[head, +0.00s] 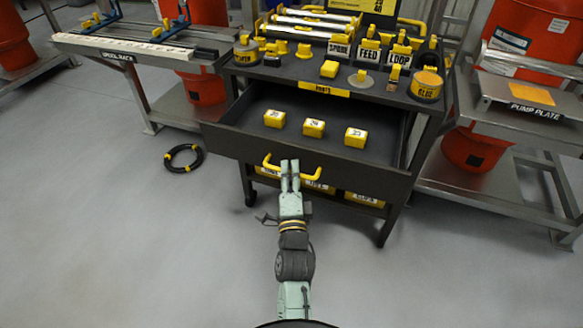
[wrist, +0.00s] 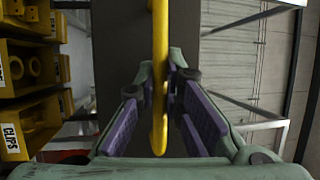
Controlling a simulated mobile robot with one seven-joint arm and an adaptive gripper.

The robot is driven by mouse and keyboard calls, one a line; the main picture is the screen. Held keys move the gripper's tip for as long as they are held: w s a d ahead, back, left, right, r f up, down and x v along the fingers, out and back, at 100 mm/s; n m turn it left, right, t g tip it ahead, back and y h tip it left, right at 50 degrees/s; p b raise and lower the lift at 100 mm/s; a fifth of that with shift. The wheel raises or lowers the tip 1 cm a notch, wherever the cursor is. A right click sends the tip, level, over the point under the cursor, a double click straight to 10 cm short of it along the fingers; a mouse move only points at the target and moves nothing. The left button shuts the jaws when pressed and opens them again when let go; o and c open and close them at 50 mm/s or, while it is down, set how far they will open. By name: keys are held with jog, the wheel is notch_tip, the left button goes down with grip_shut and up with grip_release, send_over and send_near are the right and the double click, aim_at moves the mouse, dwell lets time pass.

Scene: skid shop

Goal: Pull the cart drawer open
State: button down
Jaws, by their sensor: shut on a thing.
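The cart drawer (head: 235,141) is pulled out from the dark cart (head: 436,123), with its inside in view. Three yellow labelled blocks, one of them the middle block (head: 313,128), sit in it. The yellow drawer handle (head: 270,166) is on the drawer's front face. My gripper (head: 290,168) is at the handle, shut on it near its middle. In the wrist view the handle (wrist: 160,45) runs between the two purple-padded fingers of my gripper (wrist: 160,110). The handle part behind the fingers is hidden.
Yellow bins (head: 367,199) sit on the cart's lower shelf. A black cable ring (head: 184,158) lies on the floor at left. Metal benches with red drums (head: 474,147) flank the cart. The grey floor (head: 130,250) before it is clear.

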jog(key=c, duration=1.7)
grip_release()
